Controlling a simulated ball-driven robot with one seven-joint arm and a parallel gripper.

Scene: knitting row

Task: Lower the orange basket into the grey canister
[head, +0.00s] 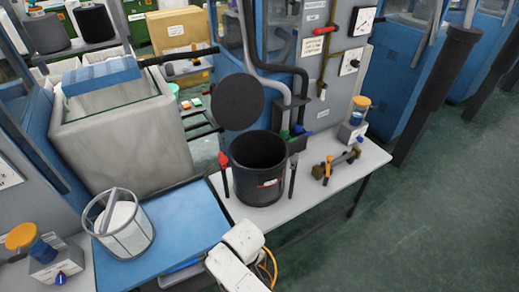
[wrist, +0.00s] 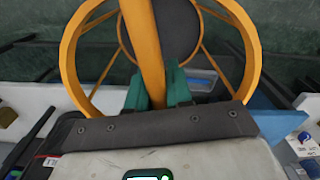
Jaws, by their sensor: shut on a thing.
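The orange basket (wrist: 240,35) fills the top of the wrist view as an open ring with thin struts and a bar handle across it. The green fingers of my gripper (wrist: 157,92) are shut on that handle. A dark round surface shows through the ring; I cannot tell whether it is the basket's bottom. The head view does not show the orange basket or the fingers. The grey canister (head: 258,185), dark and open at the top, stands upright on the white table with its round lid (head: 237,102) raised behind it. A dark labelled part, likely the canister, shows at lower left in the wrist view.
A pale wire basket (head: 118,238) stands on the blue tabletop (head: 185,235) at left. Red-handled (head: 224,172) and dark upright clamps flank the canister. A brass valve (head: 330,168) and an orange-capped jar (head: 359,112) stand to its right. Pipes rise behind it.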

